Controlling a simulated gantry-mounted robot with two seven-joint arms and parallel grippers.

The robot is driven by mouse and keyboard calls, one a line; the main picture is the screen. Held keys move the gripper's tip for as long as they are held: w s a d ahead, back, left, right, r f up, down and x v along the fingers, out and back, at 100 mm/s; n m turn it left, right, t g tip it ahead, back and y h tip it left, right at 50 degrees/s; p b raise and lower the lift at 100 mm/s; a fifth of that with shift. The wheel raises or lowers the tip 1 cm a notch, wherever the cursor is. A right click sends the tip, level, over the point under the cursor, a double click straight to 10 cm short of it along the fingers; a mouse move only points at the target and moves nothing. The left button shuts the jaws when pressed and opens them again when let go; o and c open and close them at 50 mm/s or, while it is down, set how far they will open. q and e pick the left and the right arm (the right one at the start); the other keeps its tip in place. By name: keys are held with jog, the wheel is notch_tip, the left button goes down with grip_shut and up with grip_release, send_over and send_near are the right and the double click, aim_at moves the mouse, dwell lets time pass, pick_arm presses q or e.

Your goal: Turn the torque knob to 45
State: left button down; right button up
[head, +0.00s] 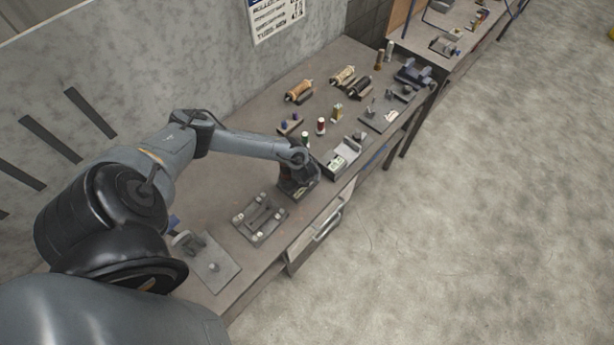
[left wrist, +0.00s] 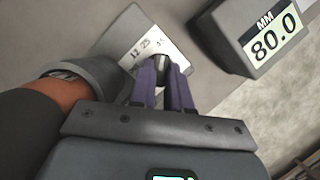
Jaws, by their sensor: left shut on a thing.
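The torque knob (left wrist: 161,62) is a small dark knob on a pale dial plate (left wrist: 122,48) with printed numbers. I can make out 15 and 25; other marks are partly hidden by the fingers. My left gripper (left wrist: 163,76) has purple-grey fingers shut on the knob, one on each side. The knob's pointer and exact setting are hidden. In the head view my left gripper (head: 299,163) is over a dark boxy device (head: 298,187) near the bench's front edge, and the knob itself is hidden there. My right gripper is not in view.
A grey unit with a display reading 80.0 MM (left wrist: 271,40) stands close to the right of the dial. A fixture plate (head: 260,217) lies nearer me on the bench.

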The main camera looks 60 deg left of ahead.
aim_at(286, 172)
pick_arm(q)
jog(key=c, duration=1.1)
grip_release()
jog(key=shift+r, duration=0.15)
jog(key=p+v, duration=0.1)
jog(key=v, duration=0.9)
jog(key=shift+s+d+r, duration=0.1)
jog(key=shift+s+r, duration=0.1)
jog(key=shift+r, duration=0.05)
